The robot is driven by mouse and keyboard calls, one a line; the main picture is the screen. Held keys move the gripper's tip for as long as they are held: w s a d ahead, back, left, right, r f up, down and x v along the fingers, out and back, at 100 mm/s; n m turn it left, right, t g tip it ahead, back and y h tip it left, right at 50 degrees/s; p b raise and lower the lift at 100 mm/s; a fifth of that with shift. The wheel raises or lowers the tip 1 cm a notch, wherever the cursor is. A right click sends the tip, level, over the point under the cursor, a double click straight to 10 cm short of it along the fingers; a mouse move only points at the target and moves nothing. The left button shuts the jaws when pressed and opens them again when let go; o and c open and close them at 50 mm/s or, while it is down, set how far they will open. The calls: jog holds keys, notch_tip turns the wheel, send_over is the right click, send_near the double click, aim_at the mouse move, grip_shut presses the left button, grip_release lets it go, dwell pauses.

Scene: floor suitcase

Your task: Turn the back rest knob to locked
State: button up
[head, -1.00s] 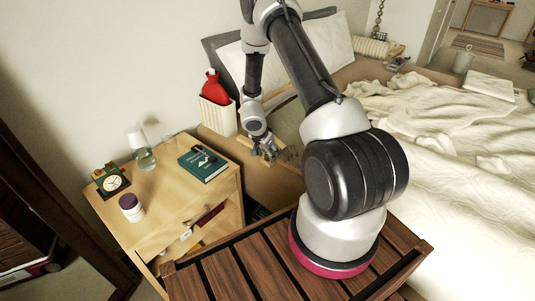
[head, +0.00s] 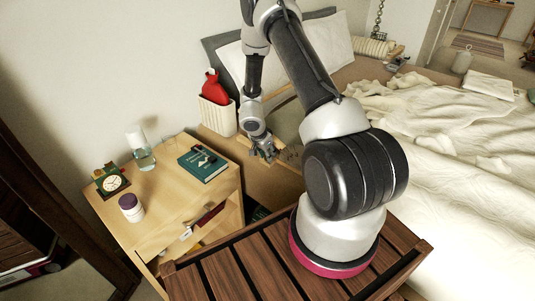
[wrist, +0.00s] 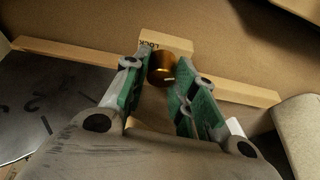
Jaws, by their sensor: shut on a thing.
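The back rest knob (wrist: 162,66) is a small brass-brown cylinder, in the middle of the wrist view. It stands in front of a pale wooden block (wrist: 178,44) with lettering that seems to read LOCK, upside down in this view. My gripper (wrist: 160,72) has one green-padded finger on each side of the knob and is shut on it. In the head view my gripper (head: 265,153) is low beside the bed frame, right of the nightstand. The knob cannot be made out there, and its turn marking is not clear.
A pale wooden rail (wrist: 245,92) crosses behind the knob. The nightstand (head: 165,215) holds a green book (head: 202,164), a clock (head: 112,182), a purple-lidded jar (head: 131,207) and a glass carafe (head: 144,158). A white holder (head: 217,115) with a red bottle stands close behind my gripper.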

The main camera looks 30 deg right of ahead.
jog(key=shift+w+m+g, duration=0.1)
jog(key=shift+m+g, duration=0.5)
jog(key=shift+m, duration=0.95)
jog(key=shift+w+m+g, duration=0.1)
jog(key=shift+m+g, duration=0.5)
jog(key=shift+m, duration=0.95)
jog(key=shift+r, duration=0.1)
jog(key=o, duration=1)
jog(key=shift+s, duration=0.1)
